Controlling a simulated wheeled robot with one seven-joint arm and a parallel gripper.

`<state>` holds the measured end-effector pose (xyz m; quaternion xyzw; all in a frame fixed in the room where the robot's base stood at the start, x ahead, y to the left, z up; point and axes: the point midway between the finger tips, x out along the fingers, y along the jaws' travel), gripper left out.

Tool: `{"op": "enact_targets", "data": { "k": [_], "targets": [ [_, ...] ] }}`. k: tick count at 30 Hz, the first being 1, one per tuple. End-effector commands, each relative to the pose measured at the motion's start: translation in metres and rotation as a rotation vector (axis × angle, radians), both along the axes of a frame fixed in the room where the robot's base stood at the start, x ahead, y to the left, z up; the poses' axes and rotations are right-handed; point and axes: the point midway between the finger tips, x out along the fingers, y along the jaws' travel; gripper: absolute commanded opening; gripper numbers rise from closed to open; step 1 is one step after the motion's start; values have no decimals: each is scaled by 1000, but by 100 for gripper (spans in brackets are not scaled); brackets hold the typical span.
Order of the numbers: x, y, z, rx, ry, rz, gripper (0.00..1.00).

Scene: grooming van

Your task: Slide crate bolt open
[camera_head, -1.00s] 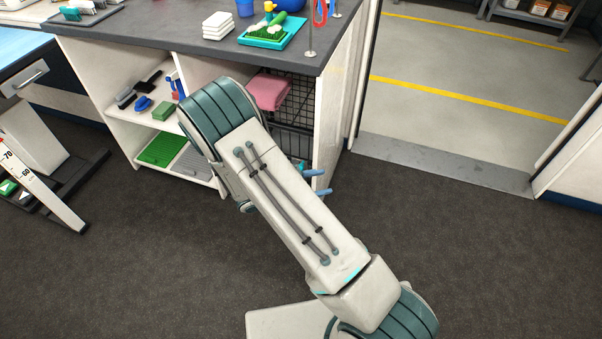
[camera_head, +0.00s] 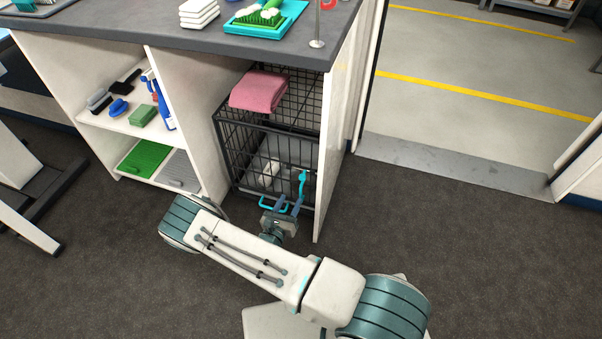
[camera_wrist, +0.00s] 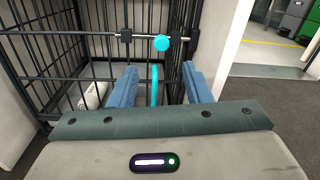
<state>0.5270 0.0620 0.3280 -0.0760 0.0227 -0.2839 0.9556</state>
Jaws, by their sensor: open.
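The black wire crate (camera_head: 235,150) stands under the counter, with its barred front towards me. In the wrist view, its bolt (camera_wrist: 142,36) is a grey horizontal rod held by black brackets, with a round cyan knob (camera_wrist: 161,43). A cyan upright bar (camera_wrist: 155,88) shows below the knob, between my fingers in the picture. My gripper (camera_head: 290,204) is at the crate's front, low and towards the right side. In the wrist view, my gripper (camera_wrist: 160,86) has its two blue fingers apart, below the knob. I cannot tell whether a finger touches anything.
A pink folded towel (camera_head: 258,90) lies on the crate's top. A white roll-like item (camera_wrist: 92,95) shows behind the bars. The white cabinet panel (camera_head: 337,130) stands close on the crate's right. Shelves with brushes (camera_head: 118,107) are on the left. Dark floor (camera_head: 450,240) is clear at right.

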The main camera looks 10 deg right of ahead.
Motion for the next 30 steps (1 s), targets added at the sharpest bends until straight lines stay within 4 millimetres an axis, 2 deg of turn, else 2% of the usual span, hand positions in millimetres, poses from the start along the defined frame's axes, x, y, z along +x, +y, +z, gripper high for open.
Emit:
{"op": "enact_targets", "data": {
  "k": [12, 16, 22, 30],
  "targets": [
    [72, -49, -2, 2, -5, -7, 44],
    [89, -59, -1, 2, -5, -6, 44],
    [102, -68, 0, 1, -2, -5, 44],
    [104, -69, 1, 1, -2, -4, 44]
  ]
}}
